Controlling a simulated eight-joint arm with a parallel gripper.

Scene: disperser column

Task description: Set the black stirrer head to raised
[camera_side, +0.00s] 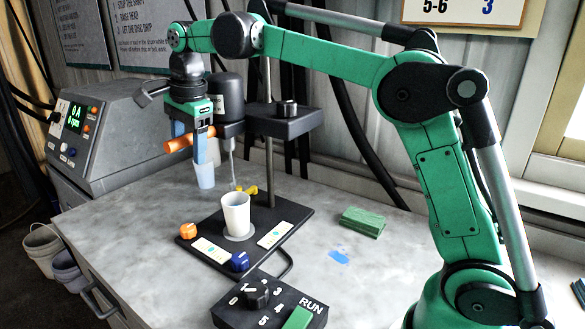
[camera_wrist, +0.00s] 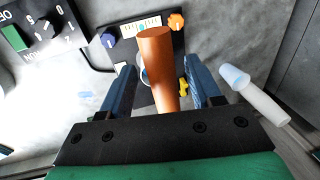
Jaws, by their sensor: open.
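The black stirrer head (camera_side: 228,97) sits on a carriage (camera_side: 285,122) on the upright column (camera_side: 268,165). Its thin shaft (camera_side: 232,168) hangs over the white beaker (camera_side: 236,212) on the black base plate (camera_side: 290,206). An orange handle (camera_side: 178,144) sticks out at the head's side; it also shows in the wrist view (camera_wrist: 156,60). My gripper (camera_side: 197,148) is open, pointing down, with its blue fingers on either side of the handle. In the wrist view my gripper (camera_wrist: 160,68) shows gaps beside the handle. The carriage is hidden there.
A control box (camera_side: 268,301) with a dial is at the front; a grey display unit (camera_side: 125,130) is at the left. A green block (camera_side: 362,221) lies right of the base. The bench's right side is mostly clear.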

